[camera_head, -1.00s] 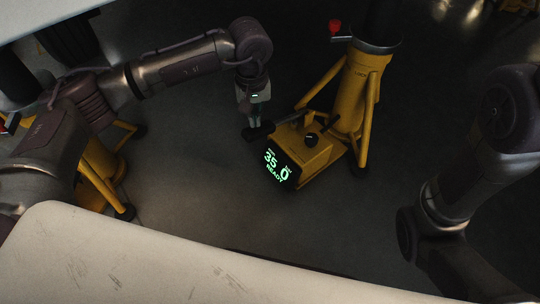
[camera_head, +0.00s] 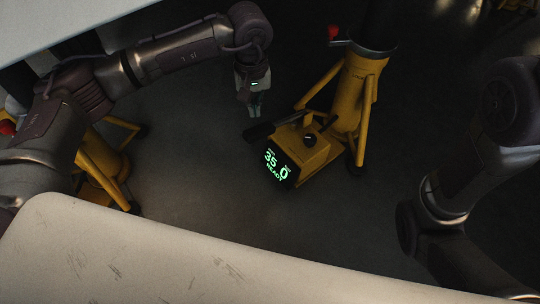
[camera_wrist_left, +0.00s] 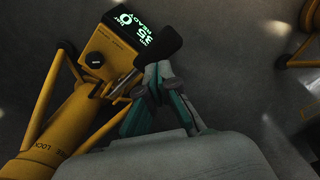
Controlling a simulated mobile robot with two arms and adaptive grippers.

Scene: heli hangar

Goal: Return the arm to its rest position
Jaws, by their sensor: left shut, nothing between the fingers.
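My left arm comes in from the left in the head view, and its gripper (camera_head: 254,108) points down, shut and empty. It hangs beside the black handle (camera_head: 259,132) of a yellow control box (camera_head: 312,152). The box has a dark screen (camera_head: 277,165) with green text reading 35, 0 and READY, and a black knob on top. In the left wrist view the shut fingers (camera_wrist_left: 160,74) show near the handle (camera_wrist_left: 164,48); I cannot tell if they touch it. My right arm (camera_head: 440,195) is at the right edge; its gripper is out of view.
The box is fixed to a yellow jack stand (camera_head: 352,95) with splayed legs. Another yellow stand (camera_head: 100,165) is at the left, behind my left arm. A red knob (camera_head: 333,32) sits near the jack's top. Grey floor (camera_head: 200,190) between the stands is clear.

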